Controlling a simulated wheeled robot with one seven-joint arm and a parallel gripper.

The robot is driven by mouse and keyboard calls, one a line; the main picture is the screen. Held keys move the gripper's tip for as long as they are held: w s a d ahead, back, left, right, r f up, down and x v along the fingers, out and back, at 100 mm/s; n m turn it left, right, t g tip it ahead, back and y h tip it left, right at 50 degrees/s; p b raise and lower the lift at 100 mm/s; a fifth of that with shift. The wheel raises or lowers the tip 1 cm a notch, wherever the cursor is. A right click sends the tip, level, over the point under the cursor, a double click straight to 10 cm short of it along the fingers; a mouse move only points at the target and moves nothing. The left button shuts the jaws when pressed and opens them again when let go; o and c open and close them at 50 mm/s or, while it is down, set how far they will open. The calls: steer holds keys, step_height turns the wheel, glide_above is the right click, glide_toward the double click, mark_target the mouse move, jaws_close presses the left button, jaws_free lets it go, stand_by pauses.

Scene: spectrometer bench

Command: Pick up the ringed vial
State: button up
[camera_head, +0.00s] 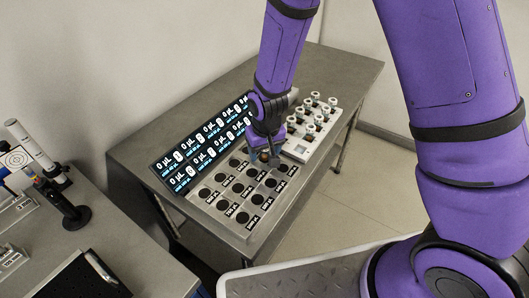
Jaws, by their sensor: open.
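A white rack (300,150) stands on the bench, right of my gripper. It holds several small vials with pale caps (315,97); some look brownish below the cap. I cannot make out a ring on any of them, so I cannot tell which is the ringed vial. My gripper (264,156) points down over the far right part of a grey panel with round dark wells (218,211). A small brownish spot shows between its fingers; I cannot tell whether it is a vial. My wrist hides part of the panel and displays.
A second bench (75,240) at left holds a white tube with a target disc (17,160) and a black stand (77,216).

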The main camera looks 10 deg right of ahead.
steer(key=shift+c, duration=0.2)
steer(key=c, duration=1)
steer(key=shift+o, duration=0.2)
steer(key=shift+r, duration=0.1)
